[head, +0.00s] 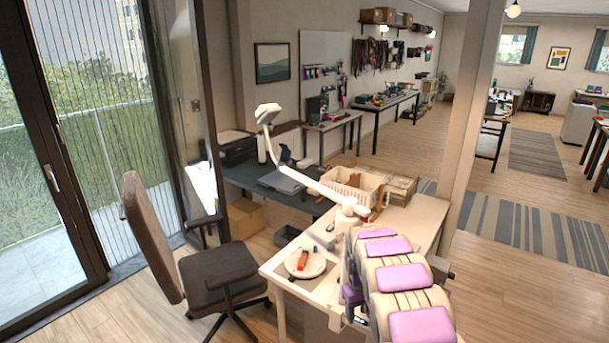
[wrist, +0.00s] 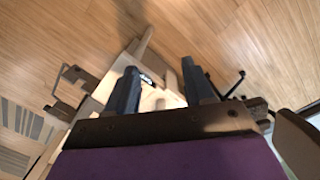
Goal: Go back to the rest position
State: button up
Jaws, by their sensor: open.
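My gripper (wrist: 160,88) shows in the wrist view as two dark blue fingers standing apart. Nothing is between the fingertips, and a pale tabletop (wrist: 150,104) shows some way off beyond them. In the head view my arm, with purple and cream pads, fills the lower right in front of the pale worktable (head: 420,217). I cannot make out the fingers clearly there. A round white disc (head: 318,266) with a small orange-red piece (head: 303,260) on it lies on the table's near left corner, apart from my arm.
A white lamp (head: 300,180) arches over the table. A pale basket (head: 352,184) and a wooden tray (head: 392,187) stand at the back. A dark chair (head: 218,268) is at left. Open floor and a striped rug (head: 520,222) lie right, beyond a post (head: 470,100).

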jog(key=s+r+m+b, duration=0.1)
jog(key=s+r, duration=0.7)
jog(key=s, duration=0.4)
jog(key=s+r+m+b, duration=0.1)
jog(key=s+r, duration=0.8)
jog(key=s, duration=0.2)
jog(key=s+a+m+g+b, duration=0.1)
jog(key=s+a, duration=0.1)
jog(key=s, duration=2.3)
jog(key=shift+a+y, duration=0.3)
jog(key=shift+a, duration=0.05)
